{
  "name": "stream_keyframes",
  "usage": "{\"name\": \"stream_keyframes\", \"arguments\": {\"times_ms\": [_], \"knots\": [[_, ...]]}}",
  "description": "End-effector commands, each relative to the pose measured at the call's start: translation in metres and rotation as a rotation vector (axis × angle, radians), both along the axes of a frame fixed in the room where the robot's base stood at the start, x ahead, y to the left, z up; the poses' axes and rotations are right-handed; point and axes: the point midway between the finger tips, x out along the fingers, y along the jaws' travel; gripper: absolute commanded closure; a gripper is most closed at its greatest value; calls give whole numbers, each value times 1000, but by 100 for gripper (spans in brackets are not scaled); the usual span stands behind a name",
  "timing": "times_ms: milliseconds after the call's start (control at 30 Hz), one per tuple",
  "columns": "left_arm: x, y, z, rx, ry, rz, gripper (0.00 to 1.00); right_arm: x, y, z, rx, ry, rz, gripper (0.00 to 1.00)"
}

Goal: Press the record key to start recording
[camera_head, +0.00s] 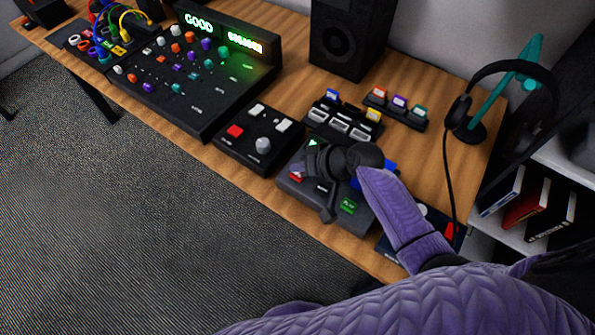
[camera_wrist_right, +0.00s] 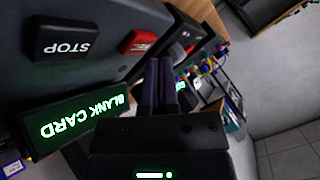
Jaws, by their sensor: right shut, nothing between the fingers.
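The recorder (camera_head: 283,190) is a dark grey box near the front edge of the desk. Its red record key (camera_head: 296,177) is partly covered by my right gripper (camera_head: 301,168). In the wrist view the red key (camera_wrist_right: 140,42) sits beside the black STOP key (camera_wrist_right: 66,40). A lit green screen (camera_wrist_right: 75,118) reads BLANK CARD. My right gripper (camera_wrist_right: 164,62) is shut and empty, its tips close to the red key; I cannot tell whether they touch it. My left gripper is out of view.
A small control box (camera_head: 258,140) with a red button and a knob stands left of the recorder. A card holder (camera_head: 343,122) is behind it. A mixing console (camera_head: 190,75) is farther left. A headphone stand (camera_head: 470,130) and a speaker (camera_head: 350,35) stand at the back.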

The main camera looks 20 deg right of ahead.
Motion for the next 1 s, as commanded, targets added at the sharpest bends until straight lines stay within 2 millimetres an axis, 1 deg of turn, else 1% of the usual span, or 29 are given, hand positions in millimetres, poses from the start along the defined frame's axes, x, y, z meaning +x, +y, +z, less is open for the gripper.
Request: {"name": "stream_keyframes", "arguments": {"times_ms": [733,1000], "knots": [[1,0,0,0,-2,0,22,0,0,0,0,0,0,100],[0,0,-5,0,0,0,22,0,0,-9,0,0,0,100]]}}
